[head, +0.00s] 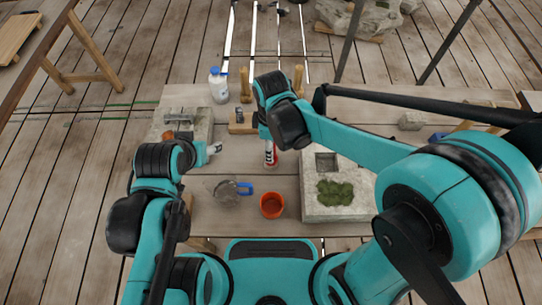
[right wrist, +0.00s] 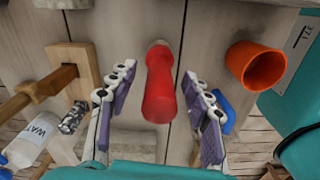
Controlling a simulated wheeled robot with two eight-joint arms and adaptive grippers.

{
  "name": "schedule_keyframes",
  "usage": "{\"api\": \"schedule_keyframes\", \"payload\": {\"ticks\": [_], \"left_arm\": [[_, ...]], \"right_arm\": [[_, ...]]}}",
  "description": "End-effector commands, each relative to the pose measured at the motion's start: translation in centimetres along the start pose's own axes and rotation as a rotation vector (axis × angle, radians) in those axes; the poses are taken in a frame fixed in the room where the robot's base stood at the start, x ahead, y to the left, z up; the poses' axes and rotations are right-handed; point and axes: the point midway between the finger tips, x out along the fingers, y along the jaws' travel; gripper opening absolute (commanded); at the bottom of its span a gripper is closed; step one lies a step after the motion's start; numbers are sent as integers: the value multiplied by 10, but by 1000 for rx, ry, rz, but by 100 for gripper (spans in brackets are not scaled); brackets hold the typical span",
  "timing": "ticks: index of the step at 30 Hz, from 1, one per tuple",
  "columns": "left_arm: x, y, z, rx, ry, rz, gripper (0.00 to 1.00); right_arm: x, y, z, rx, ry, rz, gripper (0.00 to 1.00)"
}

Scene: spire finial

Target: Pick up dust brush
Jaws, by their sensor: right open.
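I cannot make out a dust brush for certain in either view. My right gripper (right wrist: 160,82) is open, and its fingers are on either side of a red cylindrical thing (right wrist: 159,92) with a rounded end. The red thing appears apart from both fingers. The right fingers are mostly hidden there. My left gripper (head: 213,150) is beside the left stone block; its opening is too small to judge.
An orange-red cup (head: 271,205) and a metal cup with a blue handle (head: 226,193) stand near the front. A mossy stone block (head: 352,199) is on the right, another stone block (head: 183,118) on the left. A wooden rack (head: 242,128) and white water bottle (head: 218,86) stand behind.

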Motion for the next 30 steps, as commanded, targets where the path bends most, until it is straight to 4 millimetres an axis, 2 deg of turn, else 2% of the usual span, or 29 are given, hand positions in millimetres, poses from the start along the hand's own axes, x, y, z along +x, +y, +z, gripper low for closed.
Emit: {"api": "schedule_keyframes", "payload": {"ticks": [1, 3, 10, 11, 16, 26, 30], "left_arm": [[6, 0, 4, 0, 0, 0, 60], [8, 0, 6, 0, 0, 0, 60], [7, 0, 5, 0, 0, 0, 60], [7, 0, 5, 0, 0, 0, 60], [7, 0, 5, 0, 0, 0, 60], [6, 0, 4, 0, 0, 0, 60], [-2, 0, -1, 0, 0, 0, 60]], "right_arm": [[12, 0, -1, 0, 0, 0, 50], [19, 0, -1, 0, 0, 0, 50], [19, 0, -1, 0, 0, 0, 50], [19, 0, -1, 0, 0, 0, 44], [19, 0, -1, 0, 0, 0, 0], [16, 0, -1, 0, 0, 0, 0], [-2, 0, 0, 0, 0, 0, 0]]}}
